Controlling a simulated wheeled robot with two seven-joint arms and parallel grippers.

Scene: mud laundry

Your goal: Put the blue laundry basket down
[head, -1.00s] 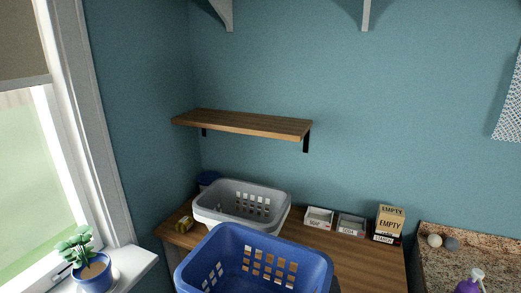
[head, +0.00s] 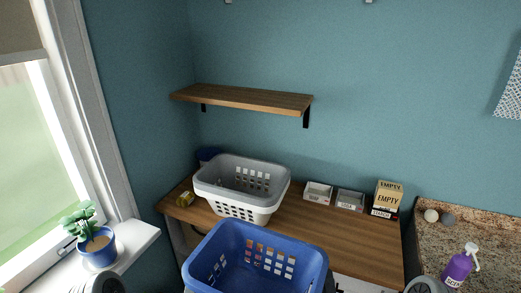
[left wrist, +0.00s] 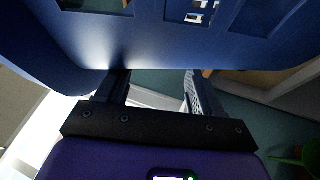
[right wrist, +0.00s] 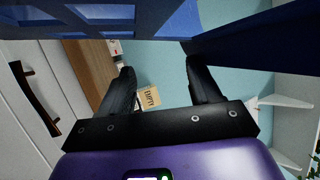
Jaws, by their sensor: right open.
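The blue laundry basket (head: 255,258) is at the bottom of the head view, in front of the wooden counter, its lower part cut off. Its blue wall fills the top of the left wrist view (left wrist: 190,40) and shows at the top of the right wrist view (right wrist: 100,25). My left gripper (left wrist: 157,82) has its fingers apart, with the tips hidden behind the basket wall. My right gripper (right wrist: 160,66) is open close to the basket, with nothing visible between its fingers. Whether either gripper touches the basket is unclear.
A grey-and-white basket (head: 240,190) stands on the wooden counter (head: 330,235). Two small white boxes and an EMPTY box (head: 388,197) line the counter's back. A purple spray bottle (head: 457,268) stands at right, a potted plant (head: 98,245) on the left sill. The counter's right-middle is clear.

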